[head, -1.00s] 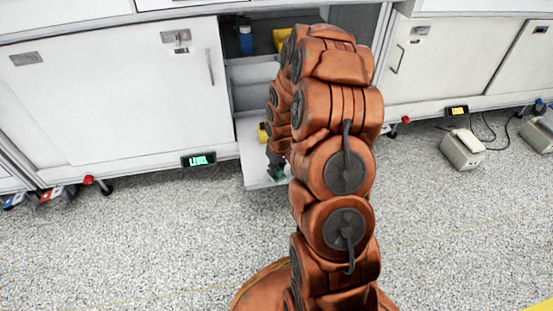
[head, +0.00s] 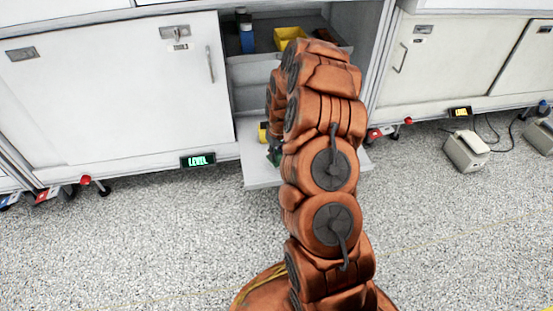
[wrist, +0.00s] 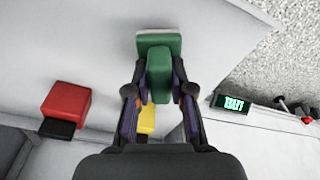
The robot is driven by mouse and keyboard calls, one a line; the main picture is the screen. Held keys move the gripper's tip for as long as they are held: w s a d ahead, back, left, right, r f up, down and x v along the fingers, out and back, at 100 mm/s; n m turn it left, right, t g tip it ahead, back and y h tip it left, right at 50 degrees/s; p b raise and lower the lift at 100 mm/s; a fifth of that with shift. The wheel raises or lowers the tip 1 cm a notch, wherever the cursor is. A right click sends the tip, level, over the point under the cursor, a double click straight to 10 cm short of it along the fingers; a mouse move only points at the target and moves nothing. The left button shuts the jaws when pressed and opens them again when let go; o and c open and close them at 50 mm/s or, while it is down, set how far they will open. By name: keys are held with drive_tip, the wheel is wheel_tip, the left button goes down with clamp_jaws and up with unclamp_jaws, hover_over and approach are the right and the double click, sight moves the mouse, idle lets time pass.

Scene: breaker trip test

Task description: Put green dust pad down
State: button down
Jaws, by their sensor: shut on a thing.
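The green dust pad (wrist: 159,62) is in the wrist view, a green block with a paler face at its far end. My gripper (wrist: 159,88) is shut on its narrow middle part, one finger on each side. Below it is a white pull-out shelf (wrist: 85,35); I cannot tell whether the pad touches it. In the head view my arm hides most of the gripper, and only a bit of green (head: 274,157) shows over the low shelf (head: 262,180) of the open cabinet.
A red block with a dark front (wrist: 66,108) and a yellow thing (wrist: 147,120) are on the shelf. Above are a blue bottle (head: 247,38) and a yellow bin (head: 288,37).

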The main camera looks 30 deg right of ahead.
wheel_tip(320, 180, down, 2)
drive_tip(key=shift+f+b, duration=0.15)
drive_tip(key=shift+b, duration=0.2)
drive_tip(key=c, duration=1)
unclamp_jaws()
